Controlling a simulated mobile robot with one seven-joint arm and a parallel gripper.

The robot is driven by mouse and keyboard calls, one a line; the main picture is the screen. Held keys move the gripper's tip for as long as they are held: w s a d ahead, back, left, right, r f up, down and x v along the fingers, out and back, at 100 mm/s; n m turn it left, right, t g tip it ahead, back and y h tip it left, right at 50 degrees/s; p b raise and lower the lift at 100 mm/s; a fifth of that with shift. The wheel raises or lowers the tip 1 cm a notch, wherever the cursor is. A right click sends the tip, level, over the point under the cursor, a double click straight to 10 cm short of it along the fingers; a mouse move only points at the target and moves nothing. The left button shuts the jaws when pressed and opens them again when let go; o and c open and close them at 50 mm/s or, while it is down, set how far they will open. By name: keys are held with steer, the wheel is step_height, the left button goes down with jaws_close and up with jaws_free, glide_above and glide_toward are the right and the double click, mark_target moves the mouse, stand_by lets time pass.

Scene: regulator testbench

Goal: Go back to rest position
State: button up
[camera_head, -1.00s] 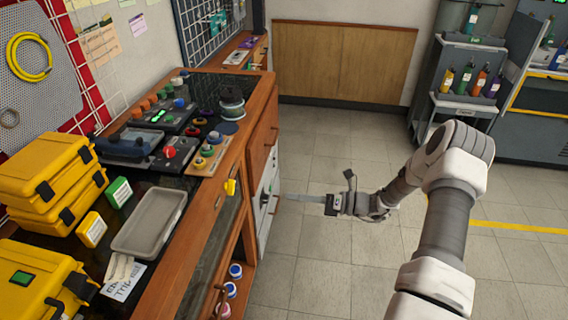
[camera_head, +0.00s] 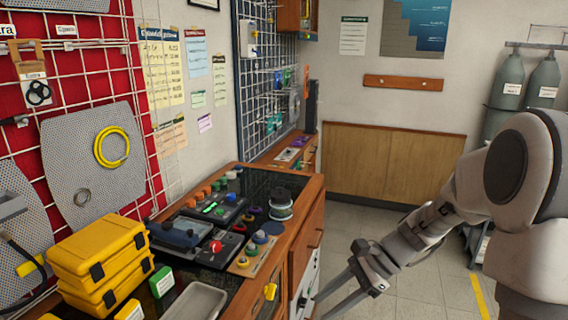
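My arm (camera_head: 440,215) reaches in from the right side of the head view, its large white and dark joints filling the right edge. My gripper (camera_head: 326,307) is low in the middle, in front of the workbench's right end. Its two long grey fingers point down and left and stand apart, with nothing seen between them. The finger ends are close to the bench's white front panel (camera_head: 304,288) in the picture; whether they touch it I cannot tell.
The wooden workbench (camera_head: 313,215) on the left carries a control panel (camera_head: 215,215), yellow cases (camera_head: 100,250) and a grey tray (camera_head: 195,302). Gas cylinders (camera_head: 508,82) stand at the far right. The tiled floor (camera_head: 380,222) before the wood-panelled wall (camera_head: 390,165) is clear.

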steer(key=s+d+r+n+t+h+p, duration=0.1)
steer(key=s+d+r+n+t+h, duration=0.1)
steer(key=s+r+n, duration=0.5)
steer(key=s+d+r+n+t+h+p, duration=0.2)
steer(key=s+d+r+n+t+h, duration=0.1)
steer(key=s+r+n+h, duration=0.4)
steer(key=shift+s+r+n+t, duration=0.7)
steer(key=shift+s+r+t, duration=0.1)
steer(key=shift+s+r, duration=0.25)
